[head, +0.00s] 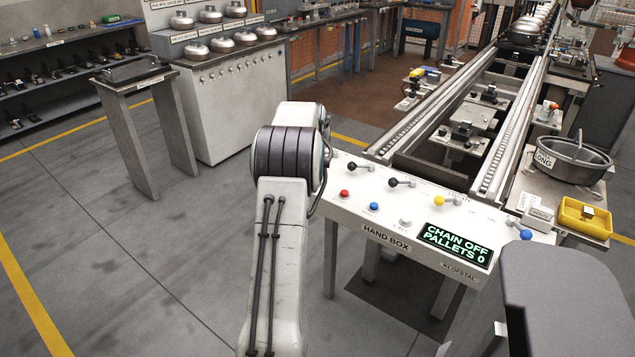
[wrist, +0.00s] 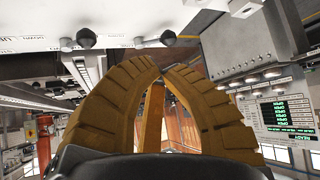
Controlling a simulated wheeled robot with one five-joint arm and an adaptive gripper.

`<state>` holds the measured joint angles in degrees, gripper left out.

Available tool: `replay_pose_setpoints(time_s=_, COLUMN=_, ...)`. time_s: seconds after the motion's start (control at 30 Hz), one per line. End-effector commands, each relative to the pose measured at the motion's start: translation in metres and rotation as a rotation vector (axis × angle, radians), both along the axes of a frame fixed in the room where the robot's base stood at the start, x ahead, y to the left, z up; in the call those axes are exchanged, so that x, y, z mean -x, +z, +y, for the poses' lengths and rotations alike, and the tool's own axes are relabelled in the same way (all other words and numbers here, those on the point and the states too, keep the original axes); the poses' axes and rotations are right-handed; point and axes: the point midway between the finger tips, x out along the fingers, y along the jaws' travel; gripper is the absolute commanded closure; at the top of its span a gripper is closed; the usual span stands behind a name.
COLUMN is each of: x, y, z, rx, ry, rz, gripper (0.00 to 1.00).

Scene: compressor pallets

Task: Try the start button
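The white hand box panel (head: 345,222) stands in the middle of the head view. It bears a red button (head: 345,194), a blue button (head: 374,207) and a pale button (head: 405,221) along its front. Their small labels are too blurred to read, so I cannot tell which is start. A green display (head: 455,244) reads "CHAIN OFF PALLETS 0". My arm stands left of the panel and hides my gripper in the head view. In the wrist view, my gripper (wrist: 162,69) has its tan fingertips together, with nothing seen between them.
Two black-knobbed levers (head: 398,182), a yellow knob (head: 439,201) and a blue knob (head: 526,235) also sit on the panel. Conveyor rails (head: 513,120) run behind it. A yellow tray (head: 584,228) and a round pan (head: 560,172) stand right. Open floor lies left.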

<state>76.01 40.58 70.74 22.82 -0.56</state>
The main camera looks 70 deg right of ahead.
Motion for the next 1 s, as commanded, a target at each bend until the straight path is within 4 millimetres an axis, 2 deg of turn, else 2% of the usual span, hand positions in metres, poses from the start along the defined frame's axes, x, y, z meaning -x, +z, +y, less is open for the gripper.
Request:
replay_pose_setpoints(time_s=0.6, x=0.0, y=-0.069, z=0.0, rx=-0.001, ry=0.0, rz=0.0, gripper=1.0)
replay_pose_setpoints(time_s=0.8, x=0.0, y=-0.077, z=0.0, rx=0.0, ry=0.0, rz=0.0, gripper=1.0)
replay_pose_setpoints(time_s=1.0, x=0.0, y=-0.077, z=0.0, rx=0.0, ry=0.0, rz=0.0, gripper=1.0)
